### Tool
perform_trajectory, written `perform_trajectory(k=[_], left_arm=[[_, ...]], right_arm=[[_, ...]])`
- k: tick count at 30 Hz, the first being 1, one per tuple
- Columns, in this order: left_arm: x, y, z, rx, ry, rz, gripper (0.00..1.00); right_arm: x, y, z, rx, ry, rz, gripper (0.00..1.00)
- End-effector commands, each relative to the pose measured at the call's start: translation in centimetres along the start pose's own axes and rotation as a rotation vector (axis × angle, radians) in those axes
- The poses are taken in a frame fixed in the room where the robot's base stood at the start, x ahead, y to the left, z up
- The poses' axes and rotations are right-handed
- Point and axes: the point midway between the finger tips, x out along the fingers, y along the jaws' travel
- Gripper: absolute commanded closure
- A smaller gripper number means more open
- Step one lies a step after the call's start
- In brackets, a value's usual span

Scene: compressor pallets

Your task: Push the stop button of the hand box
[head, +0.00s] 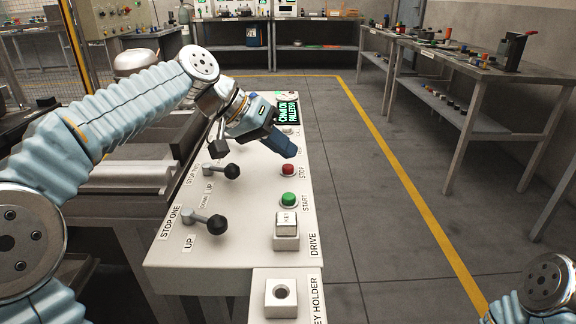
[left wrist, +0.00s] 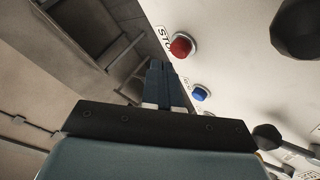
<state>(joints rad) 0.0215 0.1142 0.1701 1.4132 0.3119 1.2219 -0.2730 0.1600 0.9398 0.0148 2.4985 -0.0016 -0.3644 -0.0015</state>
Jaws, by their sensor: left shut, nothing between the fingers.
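The hand box (head: 255,250) is a long pale panel with levers and buttons. Its red stop button (head: 288,169) sits beside the STOP label, just behind the green start button (head: 289,199). My left gripper (head: 291,153) is shut and empty, its fingertips pointing down just beyond the stop button and looking apart from it. In the left wrist view the red stop button (left wrist: 181,46) stands out ahead and to the right of the closed fingertips (left wrist: 160,66). A blue button (left wrist: 200,94) shows beside the fingers. My right gripper is out of view.
Two black-knobbed levers (head: 209,221) stand on the panel's left side. A KEY block (head: 286,229) and a key holder (head: 281,297) are nearer. A lit green display (head: 289,112) is behind the gripper. Open floor (head: 350,210) lies to the right, before a workbench (head: 470,85).

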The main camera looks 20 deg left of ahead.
Motion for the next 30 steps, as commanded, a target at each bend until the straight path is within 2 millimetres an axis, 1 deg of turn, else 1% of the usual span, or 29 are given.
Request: perform_trajectory(k=[14, 22, 30], left_arm=[[0.01, -0.01, 0.01, 0.0, 0.0, 0.0, 1.0], [0.57, -0.42, 0.44, 0.0, 0.0, 0.0, 1.0], [0.56, -0.41, 0.43, 0.0, 0.0, 0.0, 1.0]], right_arm=[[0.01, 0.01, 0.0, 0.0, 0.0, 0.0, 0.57], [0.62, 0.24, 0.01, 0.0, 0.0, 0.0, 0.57], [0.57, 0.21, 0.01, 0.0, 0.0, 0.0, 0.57]])
